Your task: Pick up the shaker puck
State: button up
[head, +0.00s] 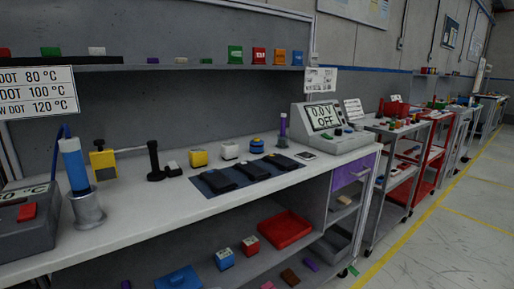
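I cannot tell for sure which thing is the shaker puck. A small round blue and yellow piece (257,146) on the white bench top (140,214) looks most like a puck. It stands upright behind the dark mat, between a white block (229,151) and a thin purple-topped cylinder (282,131). A yellow block (198,158) sits farther left. My gripper is not in view, and nothing hides the blue and yellow piece.
A dark mat (207,185) with several black pouches lies in front. A grey meter reading "0.0V OFF" (328,128) stands right; a blue cylinder in a metal holder (87,207) stands left. A shelf (140,67) with coloured blocks runs above. Floor (450,250) is free at right.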

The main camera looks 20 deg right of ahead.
aim_at(256, 148)
jog(key=i+l, duration=0.15)
jog(key=i, duration=0.4)
jog(key=i+l, duration=0.2)
jog(key=i, duration=0.4)
jog(key=i+l+z, duration=0.1)
jog(key=i, duration=0.45)
